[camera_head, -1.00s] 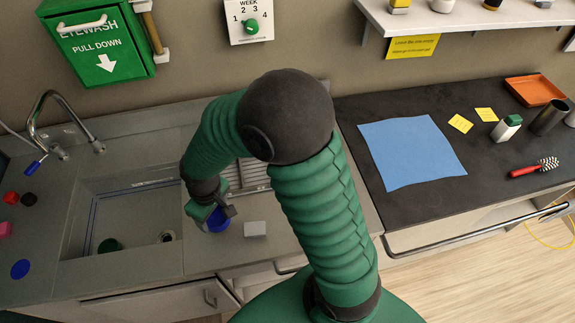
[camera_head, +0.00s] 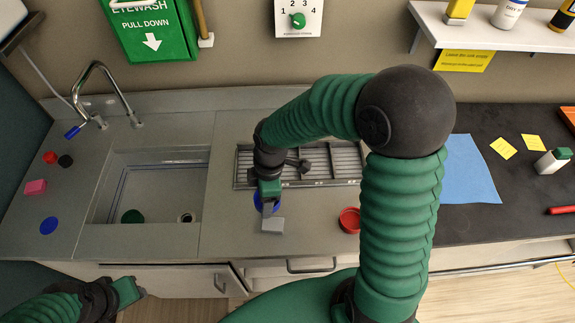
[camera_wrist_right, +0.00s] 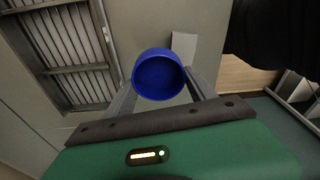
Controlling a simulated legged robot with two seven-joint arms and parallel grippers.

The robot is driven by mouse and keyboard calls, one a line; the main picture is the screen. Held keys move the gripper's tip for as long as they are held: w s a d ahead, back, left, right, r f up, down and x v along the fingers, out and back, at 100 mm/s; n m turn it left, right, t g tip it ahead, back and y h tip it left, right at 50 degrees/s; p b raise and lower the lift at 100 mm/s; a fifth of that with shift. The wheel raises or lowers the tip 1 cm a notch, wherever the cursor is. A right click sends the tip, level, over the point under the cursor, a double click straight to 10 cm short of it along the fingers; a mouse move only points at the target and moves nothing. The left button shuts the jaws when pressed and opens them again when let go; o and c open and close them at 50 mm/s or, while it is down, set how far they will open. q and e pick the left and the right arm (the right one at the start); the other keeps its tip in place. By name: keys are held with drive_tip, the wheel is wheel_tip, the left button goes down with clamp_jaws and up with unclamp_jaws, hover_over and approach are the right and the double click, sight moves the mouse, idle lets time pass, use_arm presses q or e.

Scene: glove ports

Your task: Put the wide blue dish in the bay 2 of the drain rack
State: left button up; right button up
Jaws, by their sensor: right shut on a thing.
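My right gripper (camera_head: 267,203) is shut on a round blue dish (camera_head: 259,203). In the right wrist view the blue dish (camera_wrist_right: 160,76) sits between the two fingers, its round face toward the camera. The grey slatted drain rack (camera_head: 330,164) lies behind the gripper, toward the wall; it also shows in the right wrist view (camera_wrist_right: 62,52), to the left of the dish. My arm hides part of the rack, and I cannot read any bay numbers. My left gripper (camera_head: 138,290) is low at the left, in front of the counter; its jaws are unclear.
A pale grey block (camera_head: 273,225) is close in front of the dish. A red bowl (camera_head: 350,220) stands to the right. The sink (camera_head: 150,190) is left, with a flat blue disc (camera_head: 48,225) and a pink block (camera_head: 35,187) beyond it. A faucet (camera_head: 110,90) stands behind.

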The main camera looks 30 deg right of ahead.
drive_tip(key=shift+d+r+n, duration=0.1)
drive_tip(key=shift+n, duration=0.3)
drive_tip(key=shift+d, duration=0.2)
drive_tip(key=w+d+p, duration=0.1)
drive_tip(key=w+d, duration=0.2)
drive_tip(key=d, duration=0.1)
drive_tip(key=w+d+f+p, duration=0.1)
drive_tip(key=w+d, duration=0.2)
drive_tip(key=d, duration=0.1)
drive_tip(key=w+d, duration=0.3)
drive_tip(key=w, duration=0.1)
drive_tip(key=shift+d+f+p, duration=0.3)
drive_tip(key=shift+d+p, duration=0.1)
wheel_tip(320, 180, down, 3)
drive_tip(key=shift+f+p, duration=0.1)
drive_tip(key=shift+p, duration=0.3)
drive_tip(key=shift+f, duration=0.15)
drive_tip(key=o, duration=1.3)
